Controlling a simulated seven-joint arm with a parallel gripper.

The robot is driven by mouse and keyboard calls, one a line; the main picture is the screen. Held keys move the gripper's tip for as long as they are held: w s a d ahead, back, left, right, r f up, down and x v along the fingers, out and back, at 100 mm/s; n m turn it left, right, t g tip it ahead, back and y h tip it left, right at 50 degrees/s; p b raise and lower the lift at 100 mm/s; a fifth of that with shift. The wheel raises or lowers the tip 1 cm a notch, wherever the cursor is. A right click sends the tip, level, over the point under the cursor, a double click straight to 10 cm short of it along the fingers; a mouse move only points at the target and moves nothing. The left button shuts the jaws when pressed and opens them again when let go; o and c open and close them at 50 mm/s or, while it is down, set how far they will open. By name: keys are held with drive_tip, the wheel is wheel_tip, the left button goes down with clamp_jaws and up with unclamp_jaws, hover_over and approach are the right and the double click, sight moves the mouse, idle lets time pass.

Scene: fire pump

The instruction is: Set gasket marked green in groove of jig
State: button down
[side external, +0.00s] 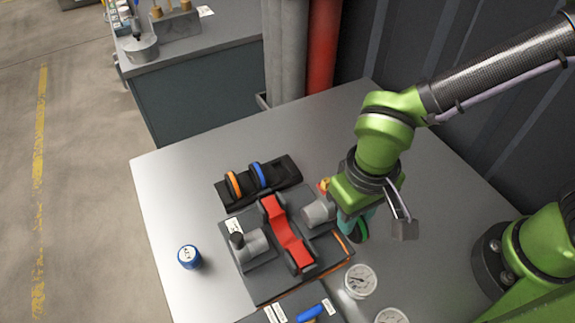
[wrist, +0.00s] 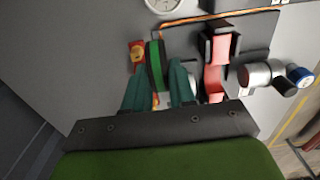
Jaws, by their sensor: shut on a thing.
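My gripper (side external: 352,222) is shut on the green-marked gasket (side external: 361,231), a dark ring with a green band. In the wrist view the gasket (wrist: 155,66) stands on edge between the teal fingers of my gripper (wrist: 159,72). What looks like the jig (side external: 285,235) is a dark plate with a red bridge piece and grey cylinders; its red part (wrist: 214,78) also shows in the wrist view. The gasket is just right of the jig in the side view, apart from the red piece. I cannot make out the groove.
A black rack (side external: 222,197) behind the jig holds an orange-marked ring (side external: 233,184) and a blue-marked ring (side external: 258,175). A gauge (side external: 360,281) lies in front. A small red-yellow item (wrist: 138,52) is beside the gasket. The table's back right is clear.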

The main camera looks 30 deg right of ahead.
drive_tip(key=w+a, duration=0.2)
drive_tip(key=a, duration=0.1)
drive_tip(key=w+a, duration=0.3)
drive_tip(key=w+a+f, duration=0.1)
drive_tip(key=w+a, duration=0.1)
drive_tip(key=a, duration=0.1)
drive_tip(key=shift+w, duration=0.15)
drive_tip(key=shift+f, duration=1.8)
drive_tip(key=shift+f, duration=0.15)
drive_tip(key=c, duration=0.9)
unclamp_jaws()
drive_tip(key=shift+c, duration=0.2)
